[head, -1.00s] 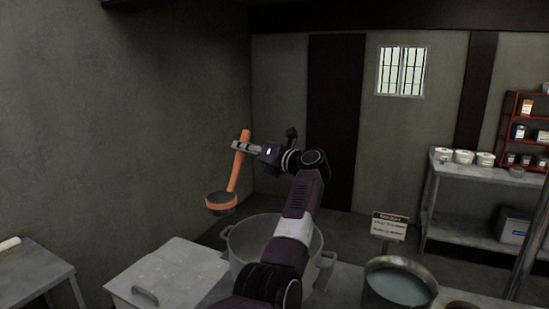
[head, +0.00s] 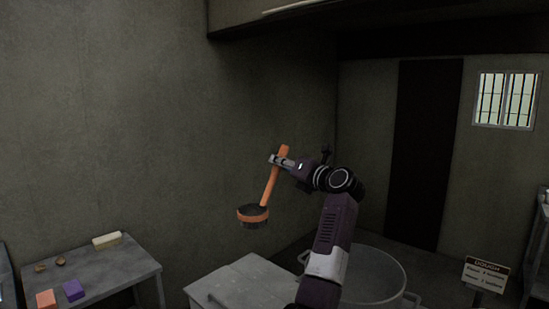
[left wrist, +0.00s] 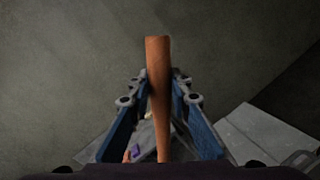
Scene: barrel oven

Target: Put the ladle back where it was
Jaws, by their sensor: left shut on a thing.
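The ladle has an orange handle (head: 271,182) and a dark round bowl with an orange band (head: 253,215). My left gripper (head: 280,161) is shut on the handle near its upper end, and the ladle hangs tilted in the air with its bowl down and to the left. In the left wrist view the handle (left wrist: 158,85) stands between the two blue fingers of my left gripper (left wrist: 160,110). The bowl is hidden in that view. My right gripper is in neither view.
A grey table (head: 105,274) at the lower left carries a pale bar (head: 106,240), an orange block (head: 46,299), a purple block (head: 73,290) and small brown things. A lidded grey chest (head: 243,279) and a large pot (head: 385,270) stand below the arm. A sign (head: 486,274) stands at right.

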